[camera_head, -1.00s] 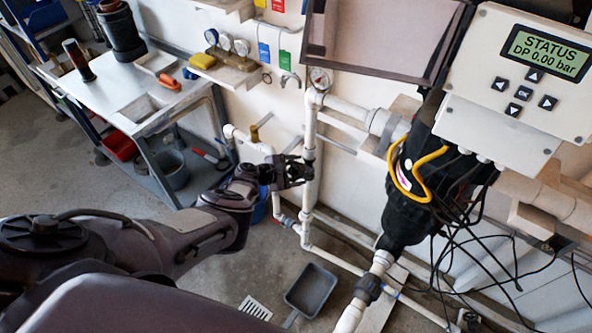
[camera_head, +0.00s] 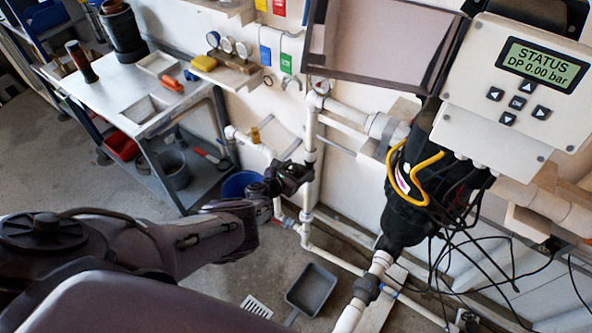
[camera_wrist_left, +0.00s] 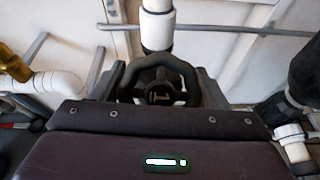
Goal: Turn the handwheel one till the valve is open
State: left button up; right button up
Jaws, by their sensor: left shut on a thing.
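The handwheel (camera_wrist_left: 158,68) is a dark round wheel on a white vertical pipe, and it shows in the left wrist view just past the gripper body. My left gripper (camera_wrist_left: 160,82) has a finger on each side of the wheel and is shut on its rim. In the head view my left gripper (camera_head: 296,178) is at the white vertical pipe (camera_head: 309,140), and it largely hides the wheel there. I cannot tell the valve's state from these frames. My right gripper is not in view.
A black reactor body (camera_head: 405,215) with yellow and black cables stands right of the pipe. A control box (camera_head: 518,85) reads "DP 0.00 bar". A metal workbench (camera_head: 120,95) stands at the left. A blue bucket (camera_head: 238,184) and a grey dustpan (camera_head: 311,288) are on the floor.

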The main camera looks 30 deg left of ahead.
pick_arm(q)
jog(key=shift+n, duration=0.7)
jog(key=o, duration=0.9)
jog(key=shift+s+r+p, duration=0.1)
jog(key=shift+s+p, duration=0.1)
jog(key=shift+p, duration=0.1)
jog(key=p+v, duration=0.4)
jog(key=v, duration=0.3)
jog(key=shift+s, duration=0.15)
